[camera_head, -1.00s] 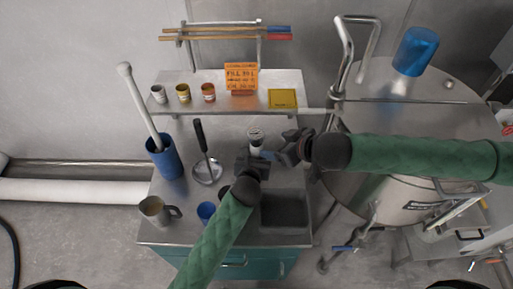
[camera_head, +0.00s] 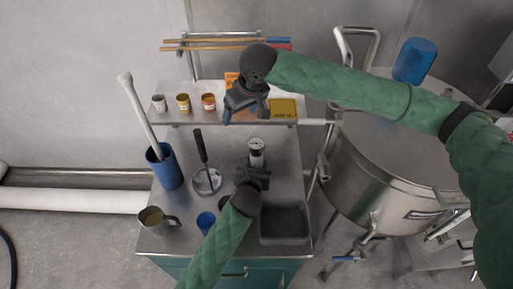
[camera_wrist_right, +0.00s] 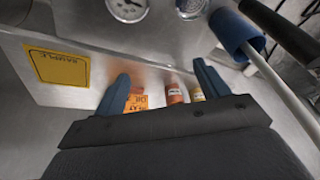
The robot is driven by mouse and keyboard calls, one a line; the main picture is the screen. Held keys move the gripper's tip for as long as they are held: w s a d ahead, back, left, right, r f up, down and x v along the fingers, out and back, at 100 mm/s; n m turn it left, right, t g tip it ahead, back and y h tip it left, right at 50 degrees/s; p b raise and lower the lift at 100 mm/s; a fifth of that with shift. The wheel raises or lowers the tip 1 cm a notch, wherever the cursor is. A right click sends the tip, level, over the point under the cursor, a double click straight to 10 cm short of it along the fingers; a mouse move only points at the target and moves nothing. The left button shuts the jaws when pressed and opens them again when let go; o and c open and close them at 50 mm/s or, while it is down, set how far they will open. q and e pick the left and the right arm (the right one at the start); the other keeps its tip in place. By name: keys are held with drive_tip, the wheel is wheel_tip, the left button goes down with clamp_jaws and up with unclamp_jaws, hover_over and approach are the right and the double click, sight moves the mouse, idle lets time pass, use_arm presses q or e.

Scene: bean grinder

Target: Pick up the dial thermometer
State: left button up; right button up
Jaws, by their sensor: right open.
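The dial thermometer (camera_head: 257,146) has a white round face and shows on the steel counter just beyond my left gripper (camera_head: 252,176). My left gripper is at its near side and hides its lower part. I cannot tell whether they touch or whether the left jaws are closed. My right gripper (camera_head: 245,108) is open over the shelf, away from the thermometer. In the right wrist view, the right gripper (camera_wrist_right: 160,83) has nothing between its blue-grey fingers.
A blue holder with a long paddle (camera_head: 163,168), a ladle (camera_head: 206,180), a metal mug (camera_head: 155,219) and a blue cup (camera_head: 206,221) stand left.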

sight(259, 142)
drive_tip(key=d, duration=0.1)
drive_tip(key=s+d+f+g+h, duration=0.1)
drive_tip(key=d, duration=0.1)
drive_tip(key=s+d+g+h, duration=0.1)
drive_tip(key=shift+s+d+f+n, duration=0.15)
drive_tip(key=shift+s+n, duration=0.1)
drive_tip(key=shift+n, duration=0.15)
drive_tip(key=shift+s+d+f+n+h, duration=0.15)
drive_tip(key=shift+d+n+h, duration=0.15)
drive_tip(key=shift+d+h, duration=0.2)
wheel_tip(259, 142, down, 6)
drive_tip(key=shift+a+f, duration=0.1)
drive_tip(key=shift+f, duration=0.15)
drive_tip(key=shift+s+a+f, duration=0.1)
drive_tip(key=shift+a+f, duration=0.1)
drive_tip(key=shift+f, duration=1.15)
drive_tip(key=shift+s+a+f, duration=0.1)
drive_tip(key=shift+a+f, duration=0.05)
drive_tip(key=shift+f, duration=1.15)
drive_tip(key=c, duration=1.1)
